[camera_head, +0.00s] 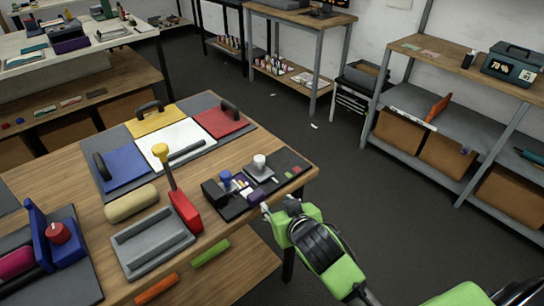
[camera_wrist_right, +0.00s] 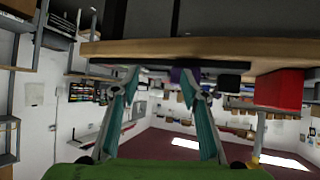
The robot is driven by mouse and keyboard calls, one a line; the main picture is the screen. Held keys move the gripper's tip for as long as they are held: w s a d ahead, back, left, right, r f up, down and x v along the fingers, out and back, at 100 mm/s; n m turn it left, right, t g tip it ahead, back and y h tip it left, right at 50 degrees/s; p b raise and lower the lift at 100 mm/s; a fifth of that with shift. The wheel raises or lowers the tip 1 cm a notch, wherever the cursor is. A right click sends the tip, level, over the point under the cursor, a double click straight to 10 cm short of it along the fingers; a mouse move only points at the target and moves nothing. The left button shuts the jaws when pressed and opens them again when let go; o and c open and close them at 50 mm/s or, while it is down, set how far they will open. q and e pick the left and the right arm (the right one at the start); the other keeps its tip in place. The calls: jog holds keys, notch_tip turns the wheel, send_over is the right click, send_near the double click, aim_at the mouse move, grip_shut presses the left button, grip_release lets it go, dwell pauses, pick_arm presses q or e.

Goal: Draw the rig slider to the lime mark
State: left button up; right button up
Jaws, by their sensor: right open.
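A dark rig board (camera_head: 226,212) lies at the right end of the wooden table. It carries a blue knob (camera_head: 225,177), a white-topped knob (camera_head: 259,161) on a grey plate and a purple block (camera_head: 256,197) near its front edge. I cannot tell for certain which part is the slider. A small green patch (camera_head: 288,174) shows at the board's right end; whether it is the lime mark is unclear. My right gripper (camera_head: 279,207) is open and empty beside the table's edge, near the purple block. Its spread fingers (camera_wrist_right: 163,95) also show in the wrist view.
A red base with a yellow-topped lever (camera_head: 168,168), a grey tray (camera_head: 154,244) and a tan roll (camera_head: 131,203) stand left of the board. Green (camera_head: 210,253) and orange strips are on the front side.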

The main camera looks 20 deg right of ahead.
jog(key=t, duration=0.2)
send_near(260, 159)
jog(key=s, duration=0.3)
jog(key=shift+m, duration=0.3)
jog(key=x, duration=0.4)
jog(key=p+x, duration=0.1)
jog(key=x, duration=0.4)
jog(key=r+p+x, duration=0.1)
jog(key=x, duration=0.3)
jog(key=shift+w+a, duration=0.1)
jog(key=shift+w, duration=0.35)
grip_shut()
